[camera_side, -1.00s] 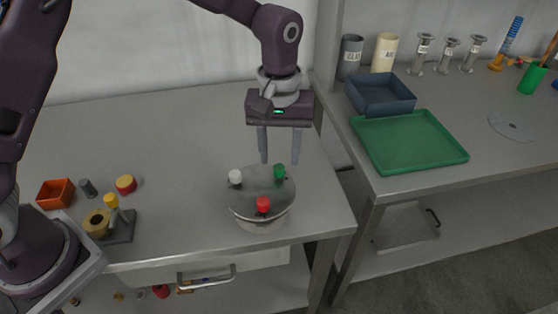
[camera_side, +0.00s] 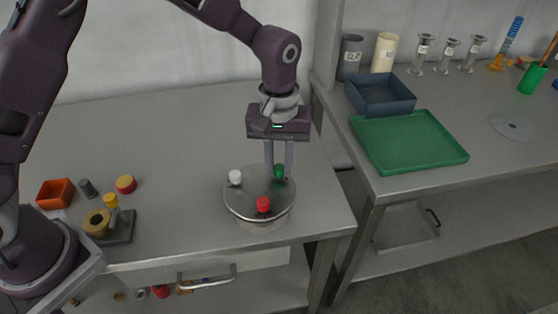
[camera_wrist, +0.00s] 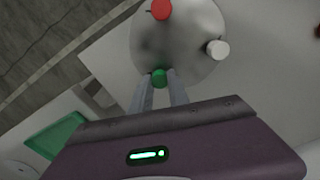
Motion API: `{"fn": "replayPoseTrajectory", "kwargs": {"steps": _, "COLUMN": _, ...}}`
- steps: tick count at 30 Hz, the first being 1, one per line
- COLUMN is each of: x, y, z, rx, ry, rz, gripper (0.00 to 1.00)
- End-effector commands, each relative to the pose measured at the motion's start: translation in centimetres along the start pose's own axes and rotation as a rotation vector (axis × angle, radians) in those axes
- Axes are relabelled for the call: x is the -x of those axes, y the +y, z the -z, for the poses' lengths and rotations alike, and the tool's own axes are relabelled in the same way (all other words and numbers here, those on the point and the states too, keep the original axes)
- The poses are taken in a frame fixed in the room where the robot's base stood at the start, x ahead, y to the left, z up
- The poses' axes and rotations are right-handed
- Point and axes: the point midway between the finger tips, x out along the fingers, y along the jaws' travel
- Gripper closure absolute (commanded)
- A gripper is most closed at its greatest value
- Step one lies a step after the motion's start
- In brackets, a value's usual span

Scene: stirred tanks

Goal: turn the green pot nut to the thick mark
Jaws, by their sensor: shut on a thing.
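The green pot nut (camera_side: 279,172) sits at the back right of the round metal pot lid (camera_side: 245,190). My gripper (camera_side: 279,173) has come down over it, and its two fingers are shut on the nut. In the wrist view the green nut (camera_wrist: 159,77) shows between the fingertips (camera_wrist: 160,76). A white nut (camera_side: 235,177) is at the left of the lid and a red nut (camera_side: 263,204) at the front. The pot (camera_side: 262,224) stands upright on the table. I cannot make out the thick mark in either view.
A grey block with a brass ring (camera_side: 97,222), an orange bin (camera_side: 55,193) and small caps lie at the left. A green tray (camera_side: 408,141) and a blue-grey bin (camera_side: 380,94) are on the right bench. The table behind the pot is clear.

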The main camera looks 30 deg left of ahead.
Motion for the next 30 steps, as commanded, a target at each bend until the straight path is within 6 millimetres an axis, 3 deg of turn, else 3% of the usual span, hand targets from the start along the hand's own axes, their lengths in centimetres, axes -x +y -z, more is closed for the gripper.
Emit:
{"fn": "replayPoseTrajectory", "kwargs": {"steps": 8, "x": 0.01, "y": 0.04, "z": -0.03, "rx": -0.137, "ry": -0.001, "rz": -0.001, "gripper": 1.00}}
{"fn": "replayPoseTrajectory", "kwargs": {"steps": 30, "x": -0.03, "y": 0.00, "z": -0.07, "rx": -0.796, "ry": -0.003, "rz": 0.000, "gripper": 1.00}}
